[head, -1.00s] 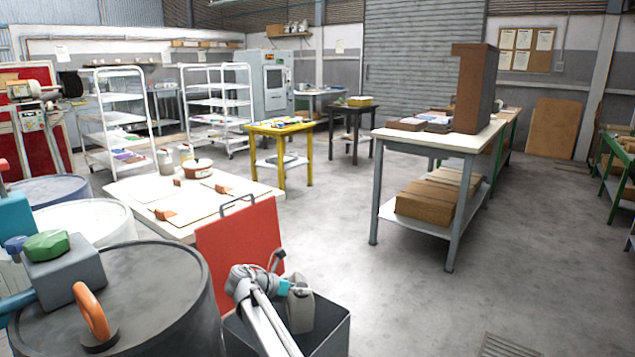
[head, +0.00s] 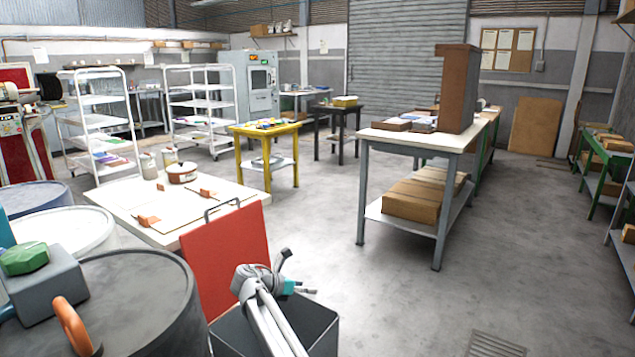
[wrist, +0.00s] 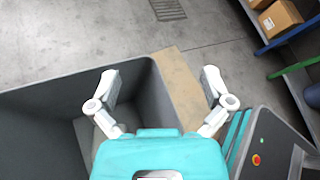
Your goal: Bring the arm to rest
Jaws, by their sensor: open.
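My gripper (wrist: 161,82) is open in the wrist view, its two pale fingers spread apart with nothing between them. In the head view my gripper (head: 305,290) shows small and teal at the end of my folded grey arm, just above the open grey bin (head: 327,326). The wrist view also shows the bin (wrist: 40,108) below and to the left of the fingers. A pale shape inside it is mostly hidden behind the gripper, and I cannot tell what it is.
A red panel (head: 228,258) stands beside the bin. A dark drum (head: 140,300) and a white table (head: 140,205) are to the left. A workbench (head: 385,137) stands beyond. Floor (head: 400,300) to the right is clear, with a floor grate (head: 495,345).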

